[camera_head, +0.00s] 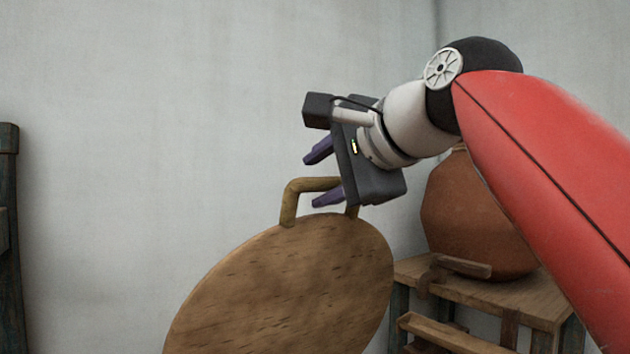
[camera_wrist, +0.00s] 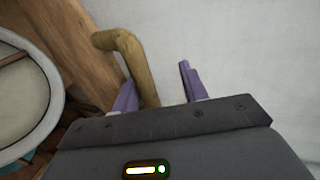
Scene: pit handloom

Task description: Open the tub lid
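The tub lid (camera_head: 290,285) is a round wooden disc, tilted steeply up in the head view. A brass-coloured bar handle (camera_head: 290,203) stands on its upper edge. My gripper (camera_head: 318,175) is at the handle, its purple fingers apart. In the wrist view the handle (camera_wrist: 136,62) runs down beside the left finger, and the gap between the fingertips (camera_wrist: 158,88) shows mostly bare wall. I cannot tell whether the left finger touches the handle.
A large clay pot (camera_head: 470,220) stands on a wooden table (camera_head: 500,298) at the right, behind my arm. A dark wooden post (camera_head: 10,240) is at the far left. A pale round rim (camera_wrist: 50,100) shows at the wrist view's left. The wall left of the lid is clear.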

